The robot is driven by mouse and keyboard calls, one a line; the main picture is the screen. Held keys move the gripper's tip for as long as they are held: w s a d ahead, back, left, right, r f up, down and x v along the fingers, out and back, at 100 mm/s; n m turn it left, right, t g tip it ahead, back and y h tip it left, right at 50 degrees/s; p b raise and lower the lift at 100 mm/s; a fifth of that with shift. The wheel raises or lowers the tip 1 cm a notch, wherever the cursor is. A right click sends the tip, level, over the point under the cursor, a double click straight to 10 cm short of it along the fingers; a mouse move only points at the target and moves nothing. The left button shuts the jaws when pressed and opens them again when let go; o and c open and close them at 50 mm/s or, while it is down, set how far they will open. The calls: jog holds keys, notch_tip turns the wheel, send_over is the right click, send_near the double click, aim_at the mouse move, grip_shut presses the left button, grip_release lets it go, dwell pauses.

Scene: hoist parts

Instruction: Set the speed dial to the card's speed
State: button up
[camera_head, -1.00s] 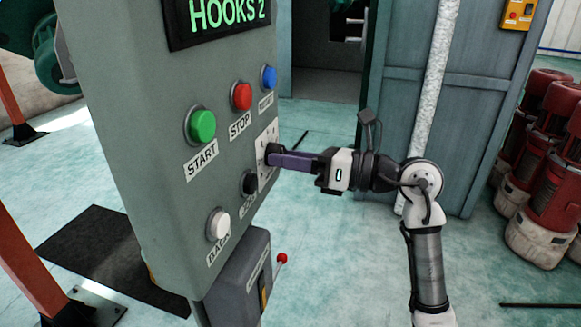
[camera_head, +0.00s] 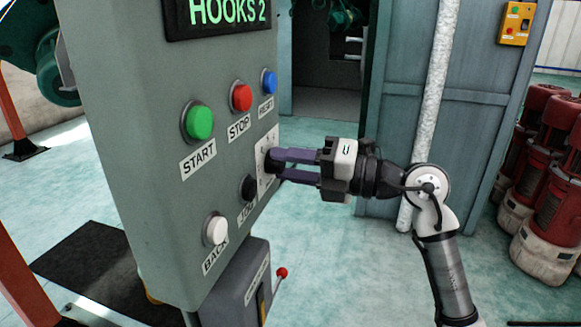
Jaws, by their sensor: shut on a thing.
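The speed dial (camera_head: 271,160) is a dark knob on a pale scale plate (camera_head: 263,181), on the right side of the grey control panel (camera_head: 140,130). My gripper (camera_head: 277,166) reaches it from the right, with its two purple fingers one above the other and shut on the knob. The fingers and the knob hide part of the scale, and the marks are too small to read. The display (camera_head: 230,12) at the top of the panel reads "HOOKS 2". No speed card can be made out in this view.
Green START (camera_head: 200,122), red STOP (camera_head: 240,98) and blue (camera_head: 269,82) buttons sit above the dial. A black button (camera_head: 248,188) and white BACK button (camera_head: 215,230) sit below. A box with a red-tipped lever (camera_head: 282,273) is underneath. Red cylinders (camera_head: 545,190) stand at right.

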jog(key=shift+m, duration=0.4)
jog(key=o, duration=1)
jog(key=b+v, duration=0.3)
jog(key=v, duration=1.1)
jog(key=shift+r, duration=0.1)
